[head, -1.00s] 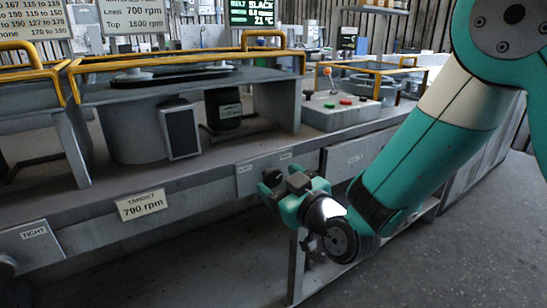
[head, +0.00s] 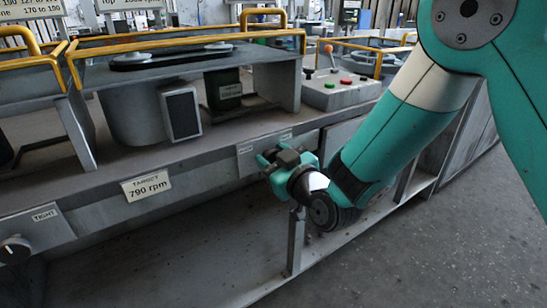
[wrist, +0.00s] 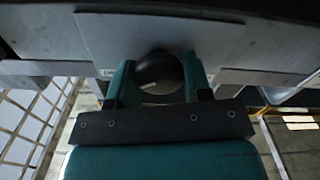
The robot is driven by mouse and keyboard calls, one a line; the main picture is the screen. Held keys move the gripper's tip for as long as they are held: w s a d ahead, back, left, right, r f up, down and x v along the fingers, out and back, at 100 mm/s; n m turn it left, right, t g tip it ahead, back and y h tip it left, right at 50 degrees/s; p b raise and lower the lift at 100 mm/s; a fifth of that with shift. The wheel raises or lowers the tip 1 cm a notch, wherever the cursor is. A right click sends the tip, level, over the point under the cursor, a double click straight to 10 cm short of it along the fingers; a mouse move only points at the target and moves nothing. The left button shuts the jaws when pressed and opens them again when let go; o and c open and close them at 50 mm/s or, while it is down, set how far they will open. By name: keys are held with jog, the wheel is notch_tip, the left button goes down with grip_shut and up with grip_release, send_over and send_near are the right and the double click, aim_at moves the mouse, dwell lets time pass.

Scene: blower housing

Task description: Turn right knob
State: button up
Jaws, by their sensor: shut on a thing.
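The right knob (wrist: 159,72) is dark and rounded and sits on a grey front panel (wrist: 110,38) in the wrist view. My gripper (wrist: 157,82) has one teal finger on each side of it and is shut on it. In the head view my gripper (head: 270,163) is at the labelled panel (head: 248,160) on the bench front and hides the knob. Which way the knob points cannot be told.
Another knob (head: 14,250) sits at the lower left beside a "TIGHT" label (head: 45,215). A "TARGET 790 rpm" plate (head: 147,186) is on the bench edge. The blower housing (head: 135,115) and a button box (head: 340,90) stand above. Open floor (head: 430,240) lies to the right.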

jog(key=shift+m, duration=0.3)
jog(key=m, duration=0.3)
jog(key=shift+w+d+m, duration=0.1)
jog(key=shift+m, duration=1.8)
jog(key=o, duration=0.9)
jog(key=shift+o, duration=0.2)
